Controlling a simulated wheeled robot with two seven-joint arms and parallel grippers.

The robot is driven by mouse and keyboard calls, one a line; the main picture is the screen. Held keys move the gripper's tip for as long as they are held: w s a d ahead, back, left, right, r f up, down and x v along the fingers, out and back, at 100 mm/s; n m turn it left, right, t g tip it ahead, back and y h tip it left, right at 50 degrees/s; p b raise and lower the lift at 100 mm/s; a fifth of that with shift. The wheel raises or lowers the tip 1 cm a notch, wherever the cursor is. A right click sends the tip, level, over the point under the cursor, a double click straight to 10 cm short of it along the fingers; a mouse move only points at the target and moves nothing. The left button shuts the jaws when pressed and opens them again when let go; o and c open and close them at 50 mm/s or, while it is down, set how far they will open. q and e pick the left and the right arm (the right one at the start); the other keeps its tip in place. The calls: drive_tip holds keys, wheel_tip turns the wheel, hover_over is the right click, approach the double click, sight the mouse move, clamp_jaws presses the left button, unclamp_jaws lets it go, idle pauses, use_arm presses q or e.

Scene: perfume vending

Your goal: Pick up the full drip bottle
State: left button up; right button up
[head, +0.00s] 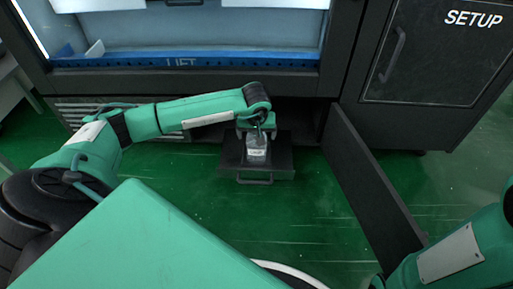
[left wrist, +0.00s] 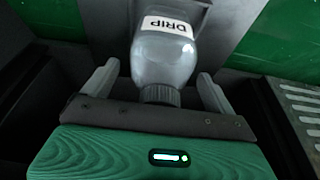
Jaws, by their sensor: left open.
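The drip bottle (head: 256,152) is a clear bottle that stands upright on a dark pulled-out tray (head: 279,159) low in front of the vending machine. In the left wrist view the bottle (left wrist: 165,60) shows a white DRIP label and a grey ribbed cap, with the cap toward my gripper. My left gripper (head: 257,130) is above the bottle. Its two pale fingers (left wrist: 159,88) are spread to either side of the cap and neck, with gaps visible. How full the bottle is cannot be told. My right gripper is out of view; only part of that arm shows at the lower right.
An open dark cabinet door (head: 370,185) stands out to the right of the tray. The machine's blue LIFT ledge (head: 185,62) is above the arm. A closed SETUP panel (head: 440,55) is at the right. Green floor (head: 300,220) is clear in front of the tray.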

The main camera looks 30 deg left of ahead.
use_arm(q)
drive_tip(key=shift+r, duration=0.1)
drive_tip(key=c, duration=1.4)
